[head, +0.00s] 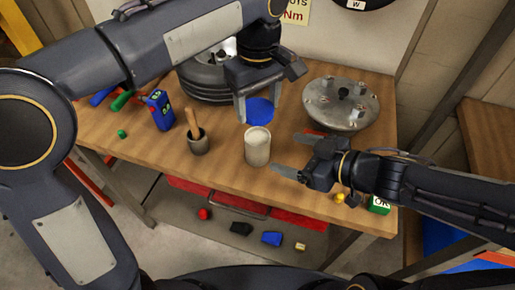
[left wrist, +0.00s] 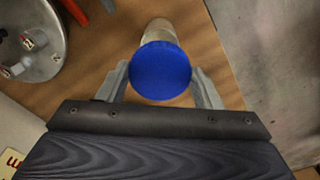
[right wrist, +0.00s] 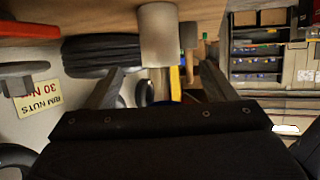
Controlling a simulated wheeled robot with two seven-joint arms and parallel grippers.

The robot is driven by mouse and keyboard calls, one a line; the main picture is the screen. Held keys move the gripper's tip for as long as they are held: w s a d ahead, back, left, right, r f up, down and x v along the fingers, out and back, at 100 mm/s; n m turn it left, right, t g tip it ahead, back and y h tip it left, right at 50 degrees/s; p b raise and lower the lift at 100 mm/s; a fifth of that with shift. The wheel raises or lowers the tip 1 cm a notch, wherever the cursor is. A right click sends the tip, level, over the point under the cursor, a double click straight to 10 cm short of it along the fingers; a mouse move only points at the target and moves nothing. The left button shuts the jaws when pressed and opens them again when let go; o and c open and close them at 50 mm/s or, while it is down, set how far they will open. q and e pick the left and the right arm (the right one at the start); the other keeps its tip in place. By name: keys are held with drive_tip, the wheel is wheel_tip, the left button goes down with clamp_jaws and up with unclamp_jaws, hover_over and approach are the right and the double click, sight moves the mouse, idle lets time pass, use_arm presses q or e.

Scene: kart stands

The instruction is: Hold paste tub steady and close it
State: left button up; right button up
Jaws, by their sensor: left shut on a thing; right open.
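The paste tub (head: 257,150) is a cream-coloured cylinder standing upright and uncovered on the wooden bench. My left gripper (head: 257,112) is shut on a blue round lid (head: 260,112), held behind and above the tub, apart from it. In the left wrist view the lid (left wrist: 160,72) sits between the fingers and hides part of the tub (left wrist: 160,28). My right gripper (head: 286,152) is open and empty just right of the tub, fingers pointing towards it. In the right wrist view the tub (right wrist: 161,35) shows ahead between the open fingers.
A metal hub (head: 341,106) sits at the bench's right and a black tyre (head: 205,85) at the back. A pot with a wooden-handled tool (head: 197,143) and a blue bottle (head: 160,112) stand left. A green-and-white OK box (head: 379,206) is near the front right edge.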

drive_tip(key=x, duration=1)
drive_tip(key=shift+a+f, duration=0.1)
drive_tip(key=shift+f, duration=0.05)
drive_tip(key=c, duration=1.5)
use_arm(q)
hover_over(258, 140)
drive_tip(key=shift+f, duration=2.5)
use_arm(e)
drive_tip(key=shift+o, duration=0.2)
